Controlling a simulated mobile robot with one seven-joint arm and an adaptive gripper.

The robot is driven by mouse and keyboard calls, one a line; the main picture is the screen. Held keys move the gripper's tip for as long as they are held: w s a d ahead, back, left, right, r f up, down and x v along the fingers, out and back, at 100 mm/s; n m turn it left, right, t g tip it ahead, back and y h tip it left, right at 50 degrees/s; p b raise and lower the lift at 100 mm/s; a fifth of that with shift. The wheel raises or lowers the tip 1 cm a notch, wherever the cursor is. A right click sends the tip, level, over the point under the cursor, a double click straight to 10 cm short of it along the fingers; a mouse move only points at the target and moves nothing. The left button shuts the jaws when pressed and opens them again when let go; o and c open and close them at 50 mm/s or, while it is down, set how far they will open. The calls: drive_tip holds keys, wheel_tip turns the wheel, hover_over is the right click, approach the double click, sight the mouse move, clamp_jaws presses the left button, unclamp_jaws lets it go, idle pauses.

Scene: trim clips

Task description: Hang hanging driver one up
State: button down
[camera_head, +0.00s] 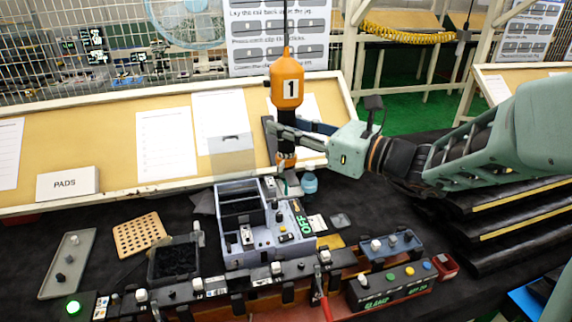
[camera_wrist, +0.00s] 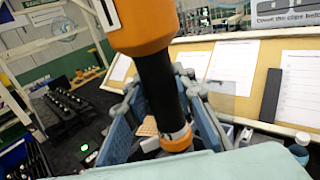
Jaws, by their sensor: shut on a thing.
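Hanging driver one is an orange and black tool with a white "1" label (camera_head: 286,85). It hangs upright from a dark cord above the bench. My gripper (camera_head: 284,132) is shut on the driver's black middle section, coming from the right. In the wrist view the driver (camera_wrist: 158,85) fills the centre, with its orange head at the top and an orange collar lower down. The blue fingers of my gripper (camera_wrist: 165,115) stand on both sides of the black section. The driver's tip is hidden in the wrist view.
A tilted board (camera_head: 115,120) with paper sheets is behind. A perforated tan block (camera_head: 139,235), a black bin (camera_head: 175,262) and a grey tray (camera_head: 68,265) lie left. Dark stacked shelves (camera_head: 500,215) stand right.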

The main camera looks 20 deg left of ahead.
drive_tip(key=c, duration=0.6)
unclamp_jaws()
drive_tip(key=shift+o, duration=0.2)
drive_tip(key=shift+d, duration=0.1)
idle(0.4)
drive_tip(key=r+v, duration=0.2)
drive_tip(key=v, duration=0.8)
idle(1.1)
drive_tip(key=v, duration=1.2)
